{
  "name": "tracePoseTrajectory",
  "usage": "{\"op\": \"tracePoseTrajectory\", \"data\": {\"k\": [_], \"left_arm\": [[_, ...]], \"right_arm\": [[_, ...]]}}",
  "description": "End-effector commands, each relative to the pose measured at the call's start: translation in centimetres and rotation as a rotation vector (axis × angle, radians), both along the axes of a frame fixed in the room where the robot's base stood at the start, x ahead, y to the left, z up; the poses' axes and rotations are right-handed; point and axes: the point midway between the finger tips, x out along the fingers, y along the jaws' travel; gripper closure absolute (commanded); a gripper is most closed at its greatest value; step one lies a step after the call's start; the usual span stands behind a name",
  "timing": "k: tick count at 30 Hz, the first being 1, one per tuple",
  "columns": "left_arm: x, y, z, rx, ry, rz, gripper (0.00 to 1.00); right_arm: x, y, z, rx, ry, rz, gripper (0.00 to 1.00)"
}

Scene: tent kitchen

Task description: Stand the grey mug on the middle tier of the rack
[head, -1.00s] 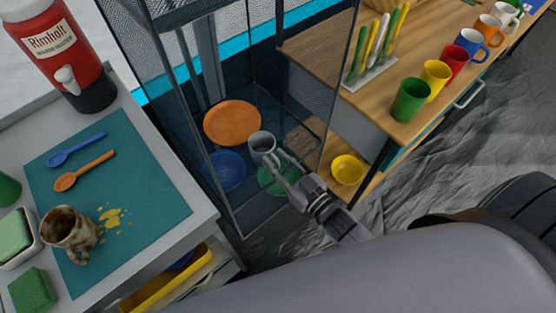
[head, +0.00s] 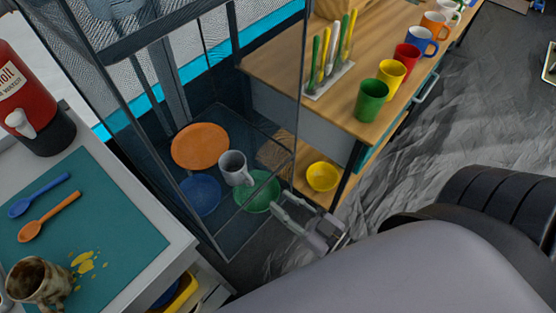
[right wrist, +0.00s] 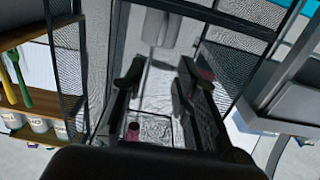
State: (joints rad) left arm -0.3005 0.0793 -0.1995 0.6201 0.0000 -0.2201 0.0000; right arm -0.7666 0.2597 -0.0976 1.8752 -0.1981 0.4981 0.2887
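The grey mug (head: 232,166) stands upright inside the tall mesh-sided rack (head: 222,245), with its handle towards my right gripper. It stands near the orange, blue and green plates; I cannot tell for certain which tier bears it. My right gripper (head: 281,207) is open and empty, apart from the mug and to its lower right. In the right wrist view the mug (right wrist: 160,28) shows beyond the parted fingers (right wrist: 160,76), with a gap between. My left gripper is not in view.
An orange plate (head: 200,146), a blue plate (head: 200,194) and a green plate (head: 257,192) show in the rack. A wooden bench (head: 275,57) with several coloured mugs stands right. A counter with a teal mat (head: 122,210) and a stained mug (head: 38,281) is left.

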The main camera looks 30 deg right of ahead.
Motion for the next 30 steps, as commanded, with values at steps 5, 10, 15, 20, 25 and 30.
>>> {"op": "tracePoseTrajectory", "data": {"k": [5,10,15,20,25,30], "left_arm": [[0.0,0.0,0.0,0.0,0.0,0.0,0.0],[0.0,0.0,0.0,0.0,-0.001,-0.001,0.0],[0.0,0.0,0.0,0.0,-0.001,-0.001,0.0],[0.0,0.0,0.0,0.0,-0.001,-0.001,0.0],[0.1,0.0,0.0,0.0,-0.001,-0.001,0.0],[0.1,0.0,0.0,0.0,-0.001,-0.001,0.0]], "right_arm": [[-0.4,-0.1,0.1,-0.001,-0.001,0.001,0.72],[-0.4,-0.2,-0.4,-0.003,0.009,-0.003,0.72],[-0.6,-1.5,-8.0,-0.055,0.174,-0.058,0.72],[-3.6,-3.5,-21.6,-0.156,0.507,-0.134,0.72],[-10.7,-4.6,-34.0,-0.269,0.892,-0.165,0.72],[-18.6,-4.8,-40.8,-0.359,1.209,-0.148,0.72]]}}
